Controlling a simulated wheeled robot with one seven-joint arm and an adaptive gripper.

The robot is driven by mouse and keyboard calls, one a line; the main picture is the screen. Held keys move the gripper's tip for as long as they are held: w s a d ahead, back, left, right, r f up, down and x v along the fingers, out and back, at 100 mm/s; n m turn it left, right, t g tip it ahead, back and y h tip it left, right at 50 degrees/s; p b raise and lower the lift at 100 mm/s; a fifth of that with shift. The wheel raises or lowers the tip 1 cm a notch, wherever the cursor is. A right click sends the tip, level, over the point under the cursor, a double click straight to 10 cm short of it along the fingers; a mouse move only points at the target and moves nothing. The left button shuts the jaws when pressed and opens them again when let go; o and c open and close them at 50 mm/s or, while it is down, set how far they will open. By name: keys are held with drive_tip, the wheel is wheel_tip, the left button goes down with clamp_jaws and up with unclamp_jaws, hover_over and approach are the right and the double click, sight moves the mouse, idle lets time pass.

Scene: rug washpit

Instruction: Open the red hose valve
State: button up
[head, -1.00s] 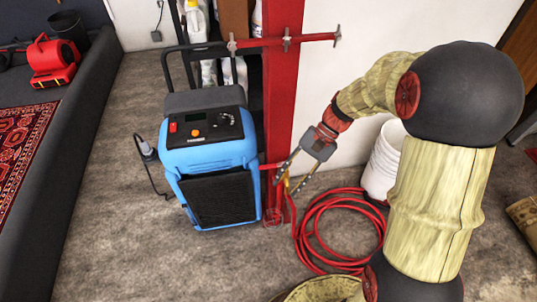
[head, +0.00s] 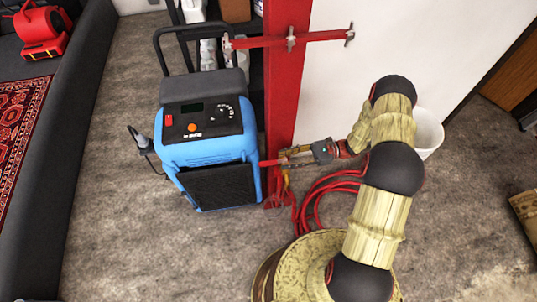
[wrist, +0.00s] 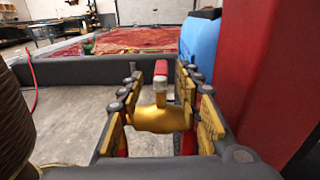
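The red valve handle (head: 270,163) sticks out low on the red post, beside the blue machine. In the wrist view the handle (wrist: 160,68) shows end-on above a brass valve body (wrist: 160,118). My gripper (head: 287,157) is level, pointing left at the valve. In the wrist view my gripper (wrist: 160,75) is open, with one finger on each side of the handle and brass body. I see no clear grip on the handle. The red hose (head: 322,193) lies coiled on the floor below, partly hidden by my arm.
The blue machine (head: 212,152) stands close left of the valve. The red post (head: 287,80) rises behind it, with a red crossbar (head: 258,42). A white bucket (head: 429,132) stands behind my arm. A dark-walled pit with a red rug (head: 15,110) lies left. Grey floor (head: 100,240) is clear at front left.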

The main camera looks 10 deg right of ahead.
sight(260, 164)
drive_tip(key=shift+f+m+t, duration=0.3)
drive_tip(key=shift+f, duration=0.1)
drive_tip(key=shift+a, duration=0.45)
drive_tip(key=a+b, duration=0.1)
drive_tip(key=a, duration=0.5)
drive_tip(key=shift+a, duration=0.4)
drive_tip(key=shift+c, duration=0.5)
drive_tip(key=c, duration=0.8)
clamp_jaws()
